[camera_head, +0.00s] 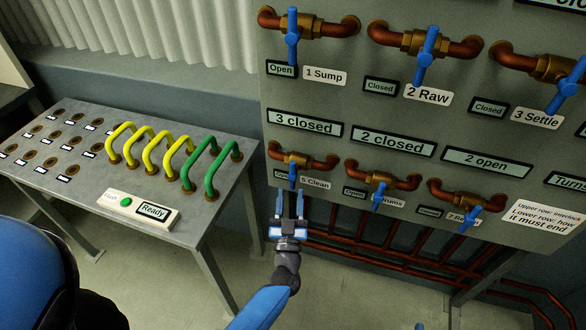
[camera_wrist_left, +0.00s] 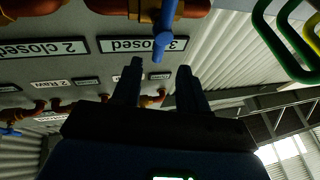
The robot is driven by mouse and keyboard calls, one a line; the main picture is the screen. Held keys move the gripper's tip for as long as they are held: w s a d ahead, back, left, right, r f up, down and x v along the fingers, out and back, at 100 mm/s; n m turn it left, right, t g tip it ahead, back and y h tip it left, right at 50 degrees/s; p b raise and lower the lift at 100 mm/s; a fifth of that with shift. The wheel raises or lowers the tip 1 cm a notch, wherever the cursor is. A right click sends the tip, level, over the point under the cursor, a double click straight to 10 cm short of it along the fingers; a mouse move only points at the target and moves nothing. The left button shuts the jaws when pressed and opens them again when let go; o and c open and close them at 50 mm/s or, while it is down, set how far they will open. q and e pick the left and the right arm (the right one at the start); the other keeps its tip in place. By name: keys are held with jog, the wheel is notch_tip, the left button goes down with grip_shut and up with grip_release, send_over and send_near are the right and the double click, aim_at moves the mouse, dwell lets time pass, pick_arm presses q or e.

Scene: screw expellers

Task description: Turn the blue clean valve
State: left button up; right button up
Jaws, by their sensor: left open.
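The clean valve is at the left of the panel's lower row, a brass body on copper pipe with a blue handle (camera_head: 293,174) hanging down beside the label "5 Clean" (camera_head: 316,183). A small state label left of the handle is hard to read. My left gripper (camera_head: 289,198) is open just below the handle, fingers pointing up at it, with nothing held. In the left wrist view, the blue handle (camera_wrist_left: 161,46) appears beyond and between the two open fingertips (camera_wrist_left: 160,72). I cannot tell whether they touch it. My right gripper is out of view.
Other blue-handled valves, such as drums (camera_head: 379,191) and sump (camera_head: 292,38), share the panel. Copper pipes (camera_head: 390,260) run below it. A grey table (camera_head: 210,215) at left holds yellow (camera_head: 150,145) and green (camera_head: 213,160) hoops and a "Ready" box (camera_head: 140,208).

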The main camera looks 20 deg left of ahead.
aim_at(292, 172)
pick_arm(q)
jog(key=x, duration=0.8)
jog(key=shift+w+r, duration=0.2)
jog(key=shift+w, duration=0.1)
grip_shut()
